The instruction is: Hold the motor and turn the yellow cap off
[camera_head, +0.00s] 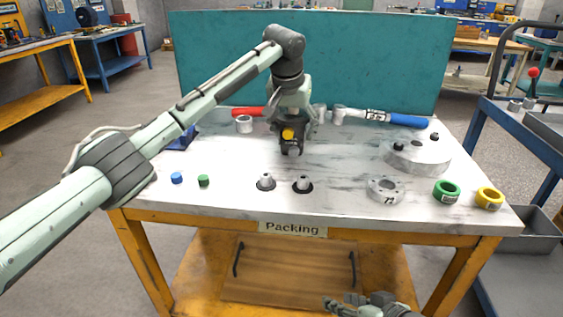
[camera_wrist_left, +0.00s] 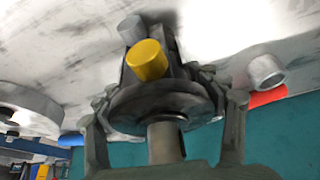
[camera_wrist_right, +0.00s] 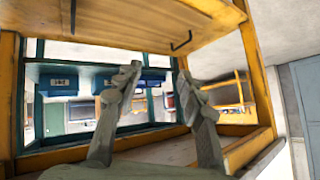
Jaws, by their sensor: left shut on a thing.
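The dark hydraulic motor (camera_head: 291,147) stands on the white table near its back, with the yellow cap (camera_head: 288,134) on its front side. In the left wrist view the motor (camera_wrist_left: 160,100) shows its round dark flange, a shaft, the yellow cap (camera_wrist_left: 147,60) and a grey cap (camera_wrist_left: 131,28) beside it. My left gripper (camera_head: 293,118) comes from above and is shut on the motor, its fingers on both sides of the flange. My right gripper (camera_head: 358,306) is low in front of the table, away from the motor. In the right wrist view its fingers (camera_wrist_right: 158,85) are apart and empty.
Blue cap (camera_head: 177,178), green cap (camera_head: 203,180), two small fittings (camera_head: 266,182), grey flange (camera_head: 385,189), green ring (camera_head: 446,191) and yellow ring (camera_head: 489,198) line the front. A large grey disc (camera_head: 415,155) and blue-handled hammer (camera_head: 382,117) lie right. A teal panel (camera_head: 350,60) stands behind.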

